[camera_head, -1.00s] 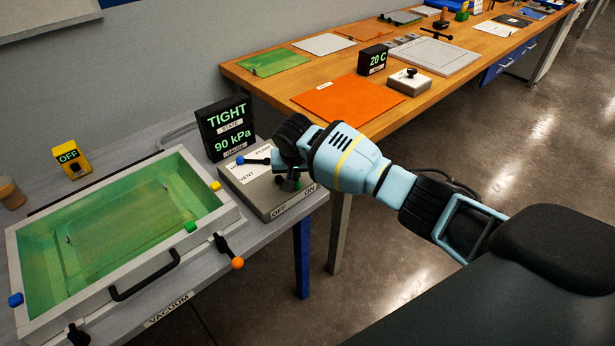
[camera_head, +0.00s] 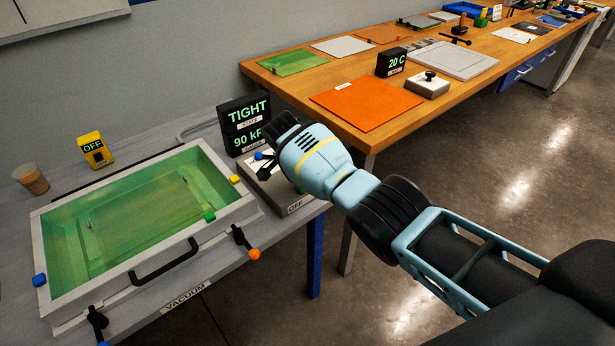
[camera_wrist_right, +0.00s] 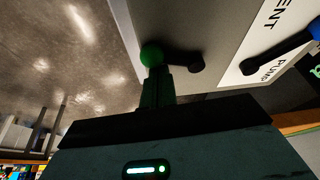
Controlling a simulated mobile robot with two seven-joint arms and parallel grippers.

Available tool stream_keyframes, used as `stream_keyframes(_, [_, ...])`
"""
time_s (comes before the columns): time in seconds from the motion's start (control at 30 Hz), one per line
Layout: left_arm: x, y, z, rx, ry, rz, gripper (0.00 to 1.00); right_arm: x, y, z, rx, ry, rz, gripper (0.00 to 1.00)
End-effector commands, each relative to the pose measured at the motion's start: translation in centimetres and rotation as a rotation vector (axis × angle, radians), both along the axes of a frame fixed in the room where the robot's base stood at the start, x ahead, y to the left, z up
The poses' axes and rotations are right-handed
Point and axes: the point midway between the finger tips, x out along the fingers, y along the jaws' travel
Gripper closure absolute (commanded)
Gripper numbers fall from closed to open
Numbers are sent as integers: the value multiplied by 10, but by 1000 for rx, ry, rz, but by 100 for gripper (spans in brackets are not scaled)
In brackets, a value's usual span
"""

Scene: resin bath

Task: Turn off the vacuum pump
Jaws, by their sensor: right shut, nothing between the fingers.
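The pump control box (camera_head: 268,183) stands right of the green vacuum bath, with my right arm covering much of its top. A second lever with a blue knob (camera_wrist_right: 285,45) lies by the VENT label. The black gauge (camera_head: 244,122) reads TIGHT and about 90 kPa, partly covered. My left gripper is out of view.
The resin bath (camera_head: 150,215) with green liquid fills the left, with clamps and a black handle on its front. A yellow box (camera_head: 95,150) shows OFF. A wooden table (camera_head: 345,90) with an orange sheet (camera_head: 366,102) stands behind my right arm.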

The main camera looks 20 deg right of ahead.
Motion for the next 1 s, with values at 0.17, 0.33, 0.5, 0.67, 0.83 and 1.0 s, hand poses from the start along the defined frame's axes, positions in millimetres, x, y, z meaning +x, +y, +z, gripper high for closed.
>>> stream_keyframes(0.17, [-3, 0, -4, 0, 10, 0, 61, -2, 5, -3, 2, 4, -73, 100])
stream_keyframes(0.33, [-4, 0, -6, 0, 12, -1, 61, -1, 8, -2, 2, 2, -71, 100])
stream_keyframes(0.5, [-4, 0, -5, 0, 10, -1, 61, -1, 9, -1, 3, 1, -70, 100])
stream_keyframes(0.67, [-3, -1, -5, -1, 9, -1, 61, -1, 9, -1, 3, 1, -69, 100])
stream_keyframes(0.83, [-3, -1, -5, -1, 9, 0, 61, -1, 9, -1, 2, 1, -69, 100])
stream_keyframes(1.0, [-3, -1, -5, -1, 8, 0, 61, -1, 9, 0, 2, 1, -69, 100])
